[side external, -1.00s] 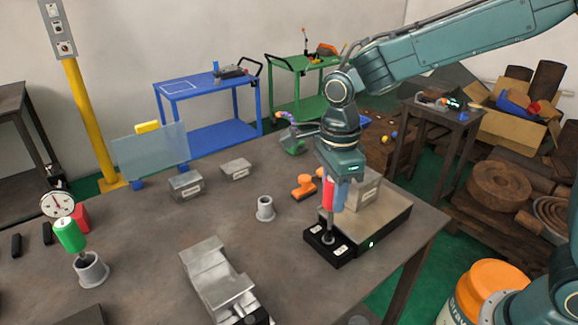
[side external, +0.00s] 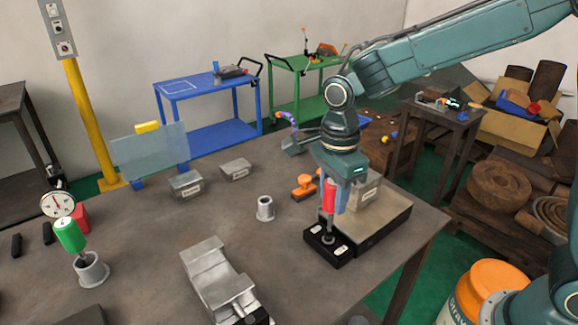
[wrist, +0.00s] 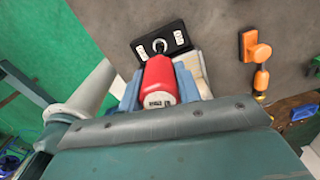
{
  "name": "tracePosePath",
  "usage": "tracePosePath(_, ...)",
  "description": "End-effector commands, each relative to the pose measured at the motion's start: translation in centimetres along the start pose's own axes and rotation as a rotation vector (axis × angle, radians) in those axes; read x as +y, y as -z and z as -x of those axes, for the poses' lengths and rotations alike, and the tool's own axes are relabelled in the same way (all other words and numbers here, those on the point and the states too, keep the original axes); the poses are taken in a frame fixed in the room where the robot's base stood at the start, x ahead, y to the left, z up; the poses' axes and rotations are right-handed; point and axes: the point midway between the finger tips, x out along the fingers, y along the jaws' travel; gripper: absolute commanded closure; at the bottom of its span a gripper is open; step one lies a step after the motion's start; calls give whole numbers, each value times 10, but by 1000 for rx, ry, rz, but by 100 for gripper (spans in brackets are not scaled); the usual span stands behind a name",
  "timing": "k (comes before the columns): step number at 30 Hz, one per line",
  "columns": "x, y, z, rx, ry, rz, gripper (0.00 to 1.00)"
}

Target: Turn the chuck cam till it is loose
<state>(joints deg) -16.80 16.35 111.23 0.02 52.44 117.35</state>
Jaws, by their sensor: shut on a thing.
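A black block (side external: 312,254) with two white labels and a round socket stands at the front right of the bench; it also shows in the wrist view (wrist: 139,50). A red-handled tool (side external: 329,194) stands upright over it, with its grey shaft reaching down to the round socket. My gripper (wrist: 159,88) is shut on the red handle, one blue-grey finger on each side. In the side view the fingers partly cover the handle. The shaft's end at the socket is too small to make out, so I cannot tell how the cam sits.
A beige-topped unit (side external: 384,221) adjoins the block behind and right. An orange stamp-like object (side external: 304,187) and grey cup (side external: 265,208) are nearby. A metal vise (side external: 216,280) is left front. A green-handled tool (side external: 69,235) stands in a holder at far left.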

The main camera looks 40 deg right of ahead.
Motion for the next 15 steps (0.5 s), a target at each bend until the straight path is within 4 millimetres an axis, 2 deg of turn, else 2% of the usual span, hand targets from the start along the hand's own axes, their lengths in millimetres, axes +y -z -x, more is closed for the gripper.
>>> tracePosePath(6,0,0,0,0,1,112,100)
tracePosePath(15,0,0,0,0,1,120,100)
